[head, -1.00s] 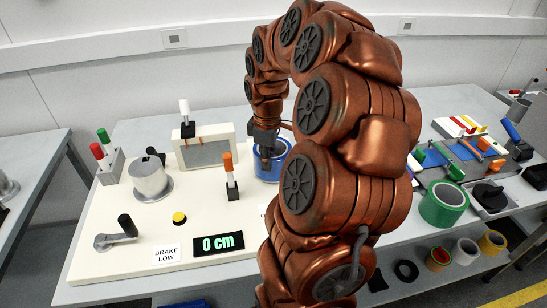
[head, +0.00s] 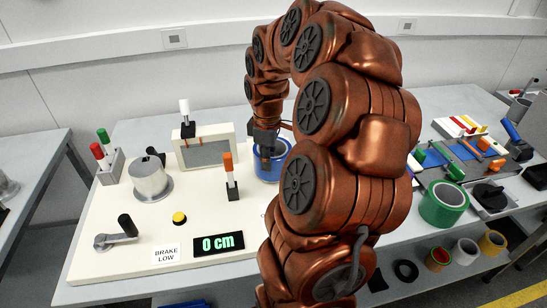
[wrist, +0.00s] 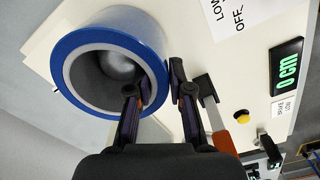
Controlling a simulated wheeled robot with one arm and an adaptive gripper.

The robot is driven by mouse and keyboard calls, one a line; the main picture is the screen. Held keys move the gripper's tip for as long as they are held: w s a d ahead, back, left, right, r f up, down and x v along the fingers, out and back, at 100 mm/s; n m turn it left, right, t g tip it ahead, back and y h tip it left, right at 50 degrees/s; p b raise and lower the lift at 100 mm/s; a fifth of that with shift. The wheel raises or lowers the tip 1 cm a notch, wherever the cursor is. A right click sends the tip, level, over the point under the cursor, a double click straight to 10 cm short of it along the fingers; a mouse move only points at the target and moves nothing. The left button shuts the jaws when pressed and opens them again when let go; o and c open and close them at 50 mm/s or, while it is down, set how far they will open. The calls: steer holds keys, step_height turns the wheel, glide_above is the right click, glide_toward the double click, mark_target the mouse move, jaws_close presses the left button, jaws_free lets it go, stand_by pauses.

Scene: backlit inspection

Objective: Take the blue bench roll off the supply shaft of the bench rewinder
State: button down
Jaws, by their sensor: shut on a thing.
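The blue bench roll (head: 270,174) is at the back right of the cream rewinder board (head: 130,245), partly behind my arm in the head view. In the wrist view the roll (wrist: 147,36) shows its blue outside, pale rim and dark, hollow inside. My gripper (wrist: 160,92) is shut on the roll's wall, one finger inside the opening and the other outside against the blue face. It also shows from above in the head view (head: 266,155). A shiny grey surface shows inside the roll; I cannot tell if it is the supply shaft.
An orange-handled lever (head: 230,178) stands left of the roll, and close to my fingers in the wrist view (wrist: 222,140). A grey drum (head: 150,181), a crank (head: 116,234), a yellow button (head: 179,218) and a "0 cm" display (head: 218,243) share the board. A green roll (head: 443,205) lies to the right.

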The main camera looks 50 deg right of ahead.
steer(key=shift+r, duration=0.25)
steer(key=shift+r+p, duration=1)
steer(key=shift+r, duration=2.45)
steer(key=shift+r, duration=0.2)
